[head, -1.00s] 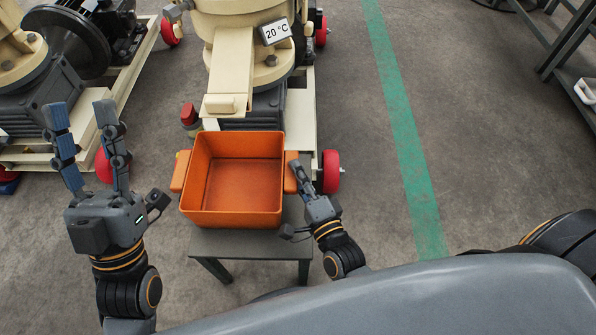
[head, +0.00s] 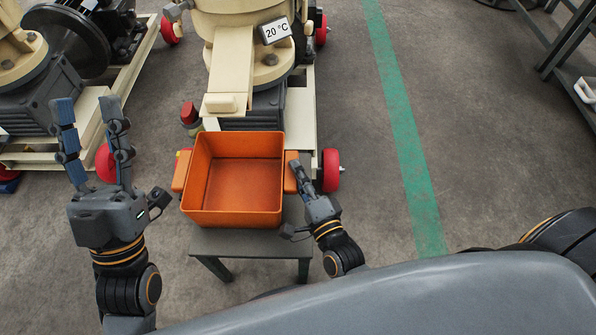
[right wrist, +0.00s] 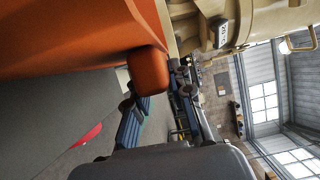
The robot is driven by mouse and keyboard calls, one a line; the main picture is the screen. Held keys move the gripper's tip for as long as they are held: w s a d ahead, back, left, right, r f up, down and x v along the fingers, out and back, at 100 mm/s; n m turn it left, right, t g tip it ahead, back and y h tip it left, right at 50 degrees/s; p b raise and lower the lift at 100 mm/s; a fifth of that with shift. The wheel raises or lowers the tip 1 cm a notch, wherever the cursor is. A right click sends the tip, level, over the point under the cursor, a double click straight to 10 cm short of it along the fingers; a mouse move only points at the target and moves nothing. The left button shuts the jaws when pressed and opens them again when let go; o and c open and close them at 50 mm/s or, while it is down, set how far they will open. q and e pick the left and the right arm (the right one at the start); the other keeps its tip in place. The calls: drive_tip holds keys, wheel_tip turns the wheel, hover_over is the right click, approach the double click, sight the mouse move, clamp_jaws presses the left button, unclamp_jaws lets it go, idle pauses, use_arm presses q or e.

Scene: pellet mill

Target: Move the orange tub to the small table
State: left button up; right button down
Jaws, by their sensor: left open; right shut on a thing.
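The orange tub (head: 236,185) is empty and upright, on or just above a small grey-green table (head: 240,244) in the middle of the head view; I cannot tell whether it touches the top. It has a handle block on each side. My right gripper (head: 297,176) is shut on its right handle, which also shows in the right wrist view (right wrist: 148,72) between the fingers. My left gripper (head: 90,112) is open and empty, its fingers pointing away, left of the tub and apart from its left handle (head: 181,170).
A cream machine (head: 262,60) with a 20 °C display (head: 275,31) and red wheels stands directly behind the tub. Another machine (head: 50,75) stands at the far left. A dark shelf frame (head: 570,40) is at the upper right. The floor around the green line (head: 405,150) is clear.

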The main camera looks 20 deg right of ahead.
drive_tip(key=c, duration=1.1)
unclamp_jaws()
drive_tip(key=shift+r, duration=0.1)
drive_tip(key=shift+o, duration=0.7)
drive_tip(key=shift+f, duration=0.2)
drive_tip(key=o, duration=1)
drive_tip(key=shift+r, duration=0.1)
drive_tip(key=shift+c, duration=0.2)
drive_tip(key=shift+s, duration=0.1)
use_arm(q)
drive_tip(key=w+f+g+y+p, duration=0.2)
drive_tip(key=w+f+g, duration=0.4)
drive_tip(key=f, duration=0.3)
drive_tip(key=shift+f+g+y+p, duration=0.3)
drive_tip(key=shift+g+y+p, duration=0.1)
drive_tip(key=shift+g, duration=0.1)
use_arm(e)
drive_tip(key=s+d, duration=0.1)
drive_tip(key=s, duration=0.7)
drive_tip(key=shift+s, duration=0.4)
